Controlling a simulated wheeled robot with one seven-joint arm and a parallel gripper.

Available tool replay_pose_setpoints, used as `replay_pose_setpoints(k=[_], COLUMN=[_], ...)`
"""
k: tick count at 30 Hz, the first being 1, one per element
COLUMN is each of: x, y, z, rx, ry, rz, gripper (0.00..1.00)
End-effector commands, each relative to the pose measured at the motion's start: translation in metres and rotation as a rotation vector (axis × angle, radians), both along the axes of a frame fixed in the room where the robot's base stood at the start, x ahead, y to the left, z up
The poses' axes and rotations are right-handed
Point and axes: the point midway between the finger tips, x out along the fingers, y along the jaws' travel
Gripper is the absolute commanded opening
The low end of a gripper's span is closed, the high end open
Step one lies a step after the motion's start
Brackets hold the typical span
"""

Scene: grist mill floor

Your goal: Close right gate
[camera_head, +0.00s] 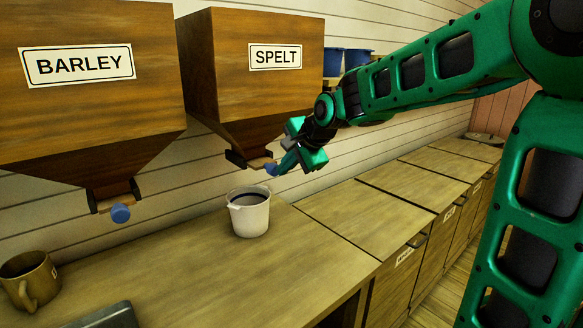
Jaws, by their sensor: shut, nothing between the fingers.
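Two wooden hoppers hang on the wall. The right one, the spelt hopper (262,85), has a small slide gate (258,162) at its bottom outlet with a blue knob (271,170). My gripper (290,158) is at the right side of this gate, beside the knob, with its fingers shut and empty. I cannot tell whether it touches the knob. The arm partly covers the outlet's right side, so how far the gate is open is unclear. The left one, the barley hopper (90,90), has its own gate (115,202) with a blue knob (120,214).
A white bucket (249,218) with dark contents stands on the wooden counter (200,275) below the spelt outlet. A brown mug (30,278) and a grey object (105,316) are at the front left. Lidded bins (370,215) line the right. Blue containers (356,57) stand behind my arm.

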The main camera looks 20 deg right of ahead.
Motion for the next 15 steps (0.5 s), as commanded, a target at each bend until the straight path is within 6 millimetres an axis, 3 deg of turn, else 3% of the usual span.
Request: replay_pose_setpoints(k=[6, 15], x=[0.0129, 0.0139], y=[0.0040, 0.0041], z=[-0.0012, -0.0012], rx=[0.001, 0.001], ry=[0.000, 0.000], rz=[0.001, 0.001], gripper=[0.00, 0.00])
